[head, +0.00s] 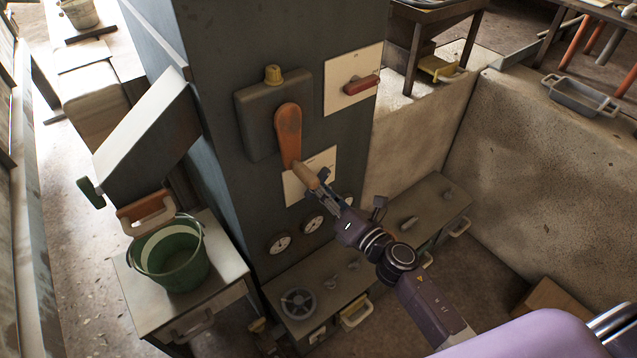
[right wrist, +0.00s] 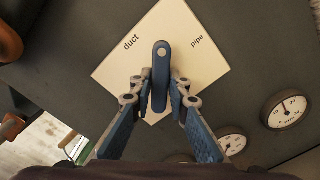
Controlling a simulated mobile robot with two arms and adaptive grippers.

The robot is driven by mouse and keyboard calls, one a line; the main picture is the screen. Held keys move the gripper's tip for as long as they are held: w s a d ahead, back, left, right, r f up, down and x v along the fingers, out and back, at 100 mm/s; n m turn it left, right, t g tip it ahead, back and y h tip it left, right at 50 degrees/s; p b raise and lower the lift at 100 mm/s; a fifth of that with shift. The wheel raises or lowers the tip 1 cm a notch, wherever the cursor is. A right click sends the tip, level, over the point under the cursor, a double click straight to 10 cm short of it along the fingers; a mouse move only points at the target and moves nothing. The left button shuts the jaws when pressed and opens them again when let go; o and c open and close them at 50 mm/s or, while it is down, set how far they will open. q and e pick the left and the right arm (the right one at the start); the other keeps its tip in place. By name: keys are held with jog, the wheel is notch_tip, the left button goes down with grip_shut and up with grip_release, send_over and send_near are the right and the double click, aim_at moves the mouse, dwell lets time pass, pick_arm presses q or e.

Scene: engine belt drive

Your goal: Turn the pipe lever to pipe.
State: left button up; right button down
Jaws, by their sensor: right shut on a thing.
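The pipe lever (right wrist: 161,62) is a blue-grey bar with a rounded end, in the right wrist view. It stands in front of a cream plate (right wrist: 112,70) marked "duct" and "pipe", and its rounded end shows between the two words. My right gripper (right wrist: 160,88) has its fingers on either side of the lever and is shut on it. In the head view the plate (head: 293,191) is partly covered by an orange lever with a wooden handle (head: 288,135), and my right gripper (head: 322,188) is just below that handle. My left gripper is not in view.
A second cream plate with a red handle (head: 361,86) is at the upper right of the dark cabinet. Round gauges (head: 279,243) sit below the lever plate. A green bucket (head: 172,258) stands on a side table at left. A low bench (head: 330,275) runs beneath.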

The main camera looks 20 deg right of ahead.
jog(key=m+p, duration=0.3)
jog(key=m, duration=0.5)
jog(key=shift+r, duration=0.15)
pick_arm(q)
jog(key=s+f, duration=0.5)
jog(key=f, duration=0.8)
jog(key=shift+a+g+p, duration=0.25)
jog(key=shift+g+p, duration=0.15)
pick_arm(e)
jog(key=shift+m, duration=0.6)
jog(key=c, duration=1.9)
grip_release()
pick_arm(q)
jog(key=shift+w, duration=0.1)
pick_arm(e)
jog(key=shift+s, duration=0.1)
jog(key=v, duration=1.2)
